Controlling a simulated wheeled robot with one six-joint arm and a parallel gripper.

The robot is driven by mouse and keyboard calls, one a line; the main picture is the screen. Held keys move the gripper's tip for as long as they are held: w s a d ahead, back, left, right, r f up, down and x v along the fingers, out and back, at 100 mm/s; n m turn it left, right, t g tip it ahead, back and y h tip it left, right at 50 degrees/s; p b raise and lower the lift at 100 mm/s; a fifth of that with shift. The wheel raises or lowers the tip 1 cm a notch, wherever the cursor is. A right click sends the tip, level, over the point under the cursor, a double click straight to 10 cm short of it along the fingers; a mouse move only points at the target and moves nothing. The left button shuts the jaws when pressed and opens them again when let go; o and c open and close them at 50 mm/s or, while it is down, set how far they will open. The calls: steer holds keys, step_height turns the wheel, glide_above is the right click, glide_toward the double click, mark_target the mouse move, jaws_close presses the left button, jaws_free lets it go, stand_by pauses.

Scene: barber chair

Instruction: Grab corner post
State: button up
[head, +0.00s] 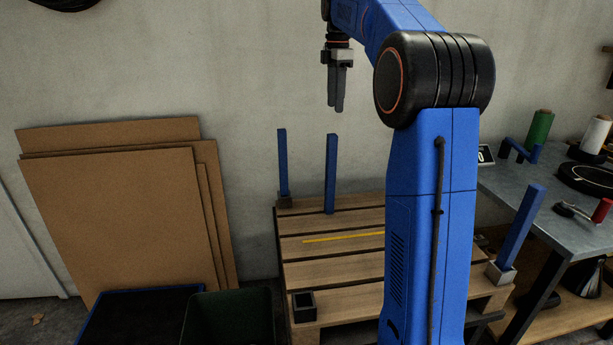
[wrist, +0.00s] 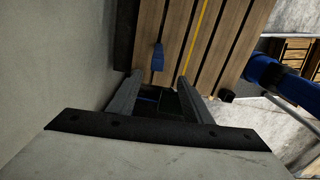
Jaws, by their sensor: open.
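Blue corner posts stand upright around a wooden pallet (head: 345,225). One post (head: 331,173) stands on the slats towards the back, with no socket visible at its foot. Another post (head: 282,163) is in a socket at the back left corner, and a third post (head: 522,226) is in a pale socket at the front right. My gripper (head: 338,108) is open and empty, pointing down high above the back of the pallet. In the wrist view, a blue post (wrist: 158,57) shows just beyond my fingertips (wrist: 160,79), apart from them. Part of another blue piece shows between the fingers.
An empty dark socket (head: 304,307) sits at the pallet's front left. A yellow strip (head: 343,237) lies across the slats. Cardboard sheets (head: 115,215) lean on the wall at left, above a dark green bin (head: 230,318). A workbench (head: 500,190) with spools stands at right.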

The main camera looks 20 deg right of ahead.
mark_target(332, 135)
steer(key=f, duration=1.1)
steer(key=shift+w+a, duration=0.2)
steer(key=shift+w, duration=0.1)
steer(key=shift+d+f, duration=0.15)
steer(key=shift+f, duration=3.05)
jaws_close()
